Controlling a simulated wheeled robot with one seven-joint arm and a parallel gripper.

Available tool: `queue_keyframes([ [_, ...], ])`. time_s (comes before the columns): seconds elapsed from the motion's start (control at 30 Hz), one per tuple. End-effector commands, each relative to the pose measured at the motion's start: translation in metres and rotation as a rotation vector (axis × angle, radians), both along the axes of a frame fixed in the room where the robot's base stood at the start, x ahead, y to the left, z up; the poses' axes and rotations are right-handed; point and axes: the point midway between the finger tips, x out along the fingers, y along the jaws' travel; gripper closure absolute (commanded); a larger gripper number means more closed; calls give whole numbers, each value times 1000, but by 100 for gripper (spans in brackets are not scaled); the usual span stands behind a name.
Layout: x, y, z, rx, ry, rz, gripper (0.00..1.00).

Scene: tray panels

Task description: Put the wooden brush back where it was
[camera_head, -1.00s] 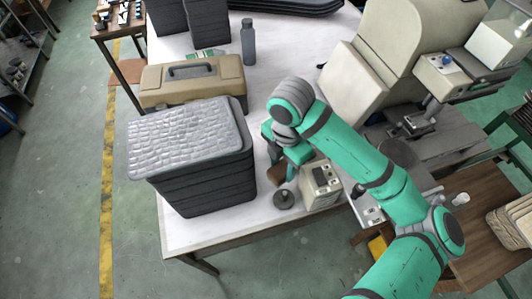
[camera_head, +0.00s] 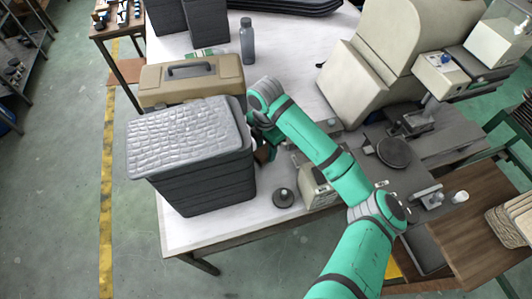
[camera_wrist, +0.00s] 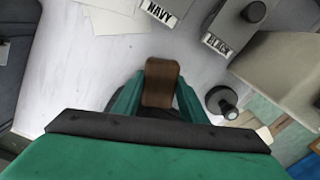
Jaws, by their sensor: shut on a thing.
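The wooden brush shows in the wrist view as a brown wooden block (camera_wrist: 161,82) between the fingers of my gripper (camera_wrist: 158,92). My gripper is shut on it, above the white tabletop. In the head view only a small brown part of the brush (camera_head: 264,153) shows beside the stack of dark trays, partly hidden by my arm. I cannot tell how high it is above the table.
The stack of dark trays (camera_head: 205,185) with a silvery textured top stands left of my gripper. A tan toolbox (camera_head: 190,85) is behind it. A dark round-based object (camera_head: 283,198) and a beige box (camera_head: 318,188) stand to the right.

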Motion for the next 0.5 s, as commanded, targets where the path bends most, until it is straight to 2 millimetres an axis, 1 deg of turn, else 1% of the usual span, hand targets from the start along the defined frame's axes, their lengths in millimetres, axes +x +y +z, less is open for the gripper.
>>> queue_keyframes([
  [0.03,-1,-1,-8,0,4,-2,90],
  [0.1,-1,-1,-18,0,3,-2,90],
  [0.17,-1,-1,-23,0,3,-2,90],
  [0.5,-1,-1,-26,0,1,-2,90],
])
